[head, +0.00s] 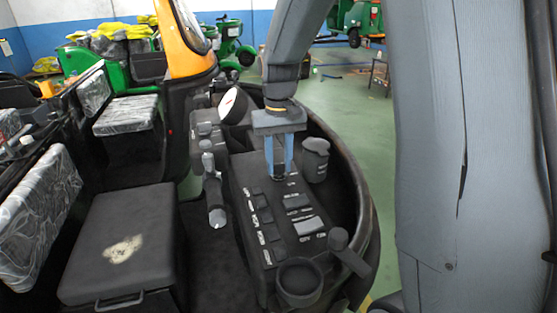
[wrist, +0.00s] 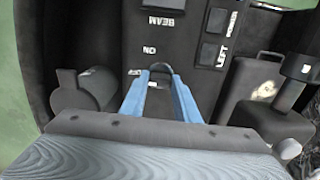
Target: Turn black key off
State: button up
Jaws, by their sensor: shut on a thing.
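My gripper (head: 279,172) points down at the far part of the black control panel (head: 255,215) in the head view. In the wrist view its two blue fingers (wrist: 161,74) are shut on the black key (wrist: 161,67), a small dark piece on the panel between the tips. The "ON" label lies beside the tips, upside down in this view. In the head view the fingers hide the key, and I cannot tell which way it is turned.
A dark cup (head: 315,160) stands right of my gripper. Rocker switches and a round holder (head: 299,283) lie nearer on the panel. A handlebar grip (head: 214,190) is to the left, and a black seat box (head: 122,240) beyond it. A dark curved body wall encloses the right side.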

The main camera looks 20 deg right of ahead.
aim_at(279, 164)
jog(key=shift+r+n, duration=0.1)
jog(key=shift+n, duration=0.2)
jog(key=o, duration=1)
jog(key=shift+o, duration=0.2)
jog(key=shift+r+b, duration=0.85)
jog(key=shift+r, duration=3.05)
jog(key=shift+r, duration=0.1)
